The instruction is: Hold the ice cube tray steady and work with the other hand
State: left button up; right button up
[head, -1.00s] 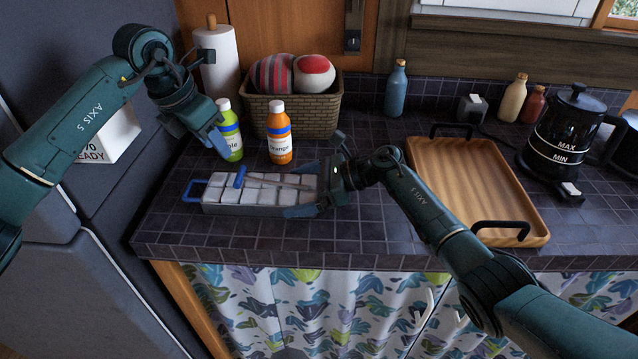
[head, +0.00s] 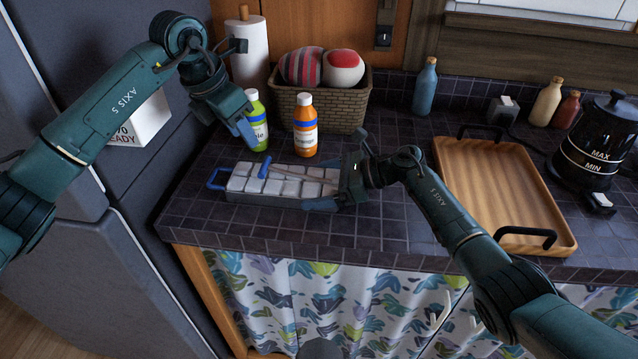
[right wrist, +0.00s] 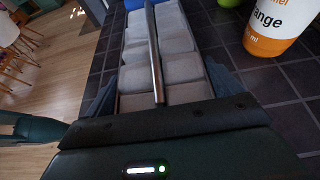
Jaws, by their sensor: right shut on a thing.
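The ice cube tray (head: 270,199), pale with several blocky compartments and a blue handle loop at its left end, lies on the counter. My right gripper (head: 325,187) is shut on its right end, one finger along each long side; the tray also shows in the right wrist view (right wrist: 118,48).
A green bottle (head: 257,125) and an orange bottle (head: 305,130) stand close behind the tray, before a basket (head: 333,107). A paper towel roll (head: 247,52) stands at the back left. A wooden tray (head: 495,185) lies right, near a black kettle (head: 595,135). Counter is bare in front.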

pick_arm(q)
jog(key=shift+o, duration=1)
jog(key=shift+d+f, duration=0.1)
jog(key=shift+o, duration=0.6)
jog(key=s+d+f+m+h, duration=0.3)
jog(key=d+h, duration=0.3)
jog(key=d, duration=0.4)
jog(key=shift+s+d+f+m, duration=0.15)
jog(key=shift+d+f+m, duration=0.1)
jog(key=shift+f+m, duration=0.2)
jog(key=s+d+r+t+h, duration=0.35)
jog(key=d+t+h, duration=0.25)
jog(key=h, duration=0.2)
jog(key=n+t+y, duration=0.9)
jog(key=n+y, duration=0.5)
send_near(268, 168)
jog(key=shift+s+d+r, duration=0.15)
jog(key=shift+s+d, duration=0.05)
jog(key=shift+s, duration=0.4)
jog(key=shift+w+a+y, duration=0.1)
jog(key=shift+a+y, duration=0.05)
jog(key=shift+y, duration=0.15)
jog(key=w, duration=0.3)
jog(key=w+d, duration=0.1)
jog(key=w, duration=0.7)
jog(key=shift+w+d, duration=0.25)
jog(key=shift+d, duration=0.05)
jog(key=shift+c, duration=0.2)
